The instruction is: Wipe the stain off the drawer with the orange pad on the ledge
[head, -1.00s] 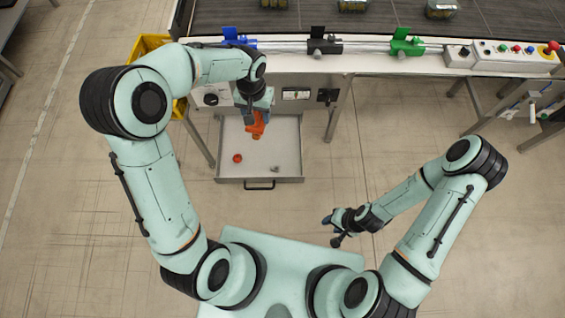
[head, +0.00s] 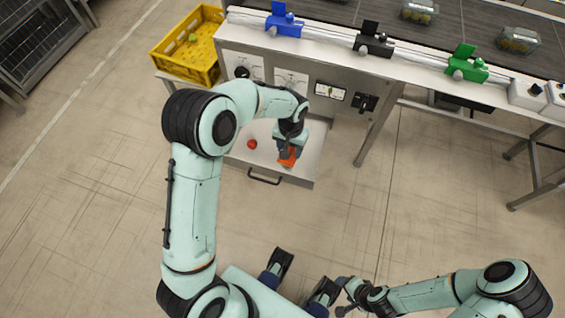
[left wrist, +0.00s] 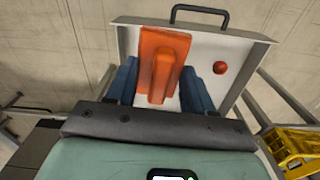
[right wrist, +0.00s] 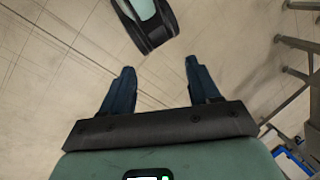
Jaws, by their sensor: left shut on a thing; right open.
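The open drawer (head: 237,160) is a light tray below the conveyor bench, with a dark bar handle on its front. My left gripper (left wrist: 160,78) is shut on the orange pad (left wrist: 165,50), holding it by its raised grip. In the head view the pad (head: 288,159) is over the drawer's front right part; whether it touches the drawer floor I cannot tell. No stain shows clearly; the pad and gripper hide part of the floor. A red ball (head: 252,144) lies in the drawer, left of the pad. My right gripper (right wrist: 160,85) is open and empty, away from the drawer.
A yellow crate (head: 186,58) stands left of the bench. Blue (head: 284,20), black (head: 374,42) and green (head: 467,63) clamp-like parts sit along the bench rail above the drawer. The floor in front of the drawer is clear.

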